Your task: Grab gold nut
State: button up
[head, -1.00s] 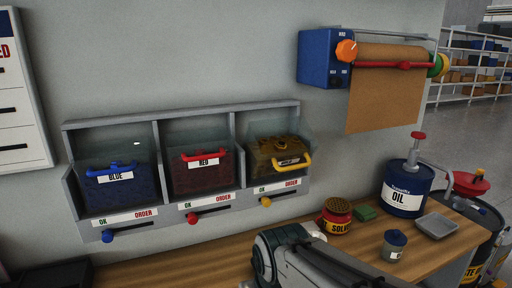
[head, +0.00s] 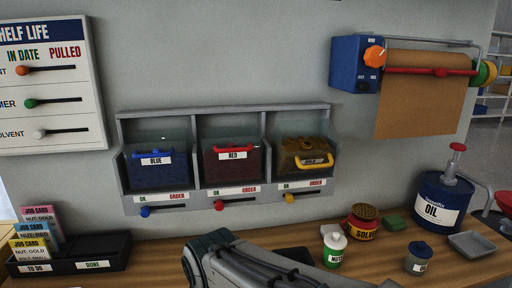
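The gold bin (head: 305,155) sits in the right compartment of a grey wall rack (head: 222,107). It has a yellow handle and a white label reading GOLD. A clear front covers part of it, and single nuts inside cannot be made out. A yellow knob (head: 289,198) sits on the OK/ORDER slider below it. My arm crosses the bottom middle of the head view, below the rack, and its gripper is not in view.
The blue bin (head: 155,171) and red bin (head: 233,170) fill the other compartments. On the bench stand a job-card tray (head: 98,258), a green-and-white bottle (head: 334,248), a solvent can (head: 363,222), a grey canister (head: 419,258) and an oil can (head: 440,205). A paper roll hangs above (head: 425,90).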

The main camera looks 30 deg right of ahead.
aim_at(306, 146)
jog(key=k, duration=1.4)
jog(key=z, duration=0.75)
jog(key=i, duration=1)
jog(key=z, duration=0.05)
